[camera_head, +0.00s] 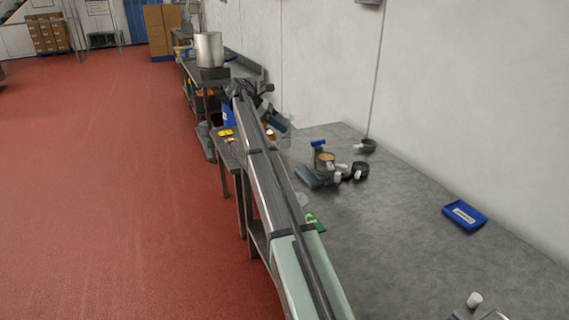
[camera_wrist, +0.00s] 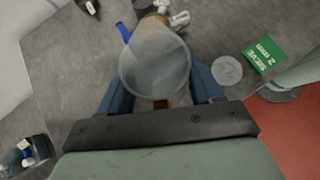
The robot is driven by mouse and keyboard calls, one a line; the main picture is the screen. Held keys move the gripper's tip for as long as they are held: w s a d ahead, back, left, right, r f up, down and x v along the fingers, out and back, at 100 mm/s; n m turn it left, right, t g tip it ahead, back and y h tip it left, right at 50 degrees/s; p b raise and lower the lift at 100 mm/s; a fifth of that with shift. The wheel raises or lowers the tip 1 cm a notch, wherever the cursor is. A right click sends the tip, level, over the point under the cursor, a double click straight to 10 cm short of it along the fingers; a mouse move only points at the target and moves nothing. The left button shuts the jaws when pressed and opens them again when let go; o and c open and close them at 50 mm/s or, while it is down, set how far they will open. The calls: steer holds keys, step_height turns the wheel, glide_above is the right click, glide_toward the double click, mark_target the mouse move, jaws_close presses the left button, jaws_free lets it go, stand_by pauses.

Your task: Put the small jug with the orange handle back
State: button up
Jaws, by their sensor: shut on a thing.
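The small jug (camera_wrist: 155,68) is clear and faintly tinted, seen mouth-on in the wrist view. My gripper (camera_wrist: 161,92) is shut on the jug, with one blue finger on each side of the handle. How deep the grip goes is hidden. In the head view my gripper (camera_head: 277,122) is at the left edge of the grey table, and the jug (camera_head: 287,141) shows only faintly below it. I cannot tell whether the jug touches the table.
A green "sieve 2 mm" card (camera_wrist: 264,54) lies beside a pale round disc (camera_wrist: 227,70). A cluster of dark cups (camera_head: 355,171) and a container with a blue handle (camera_head: 318,144) stands near the table's middle. A blue tray (camera_head: 465,215) lies right.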

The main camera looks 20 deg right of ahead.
mark_target(280, 141)
steer(key=s+a+f+n+t, duration=0.1)
steer(key=s, duration=0.1)
steer(key=s+a+f+n+t, duration=0.1)
steer(key=s+f, duration=0.1)
steer(key=s, duration=0.1)
steer(key=s+f+n+t, duration=0.1)
steer(key=s, duration=0.1)
steer(key=shift+s+a+f+h, duration=0.25)
steer(key=shift+s+a+h, duration=0.05)
steer(key=shift+a+h, duration=0.1)
steer(key=shift+w+d+n+t, duration=0.15)
steer(key=shift+w+n+t, duration=0.55)
steer(key=shift+w+n, duration=0.35)
steer(key=shift+f, duration=4.9)
steer(key=shift+f, duration=0.1)
steer(key=o, duration=1)
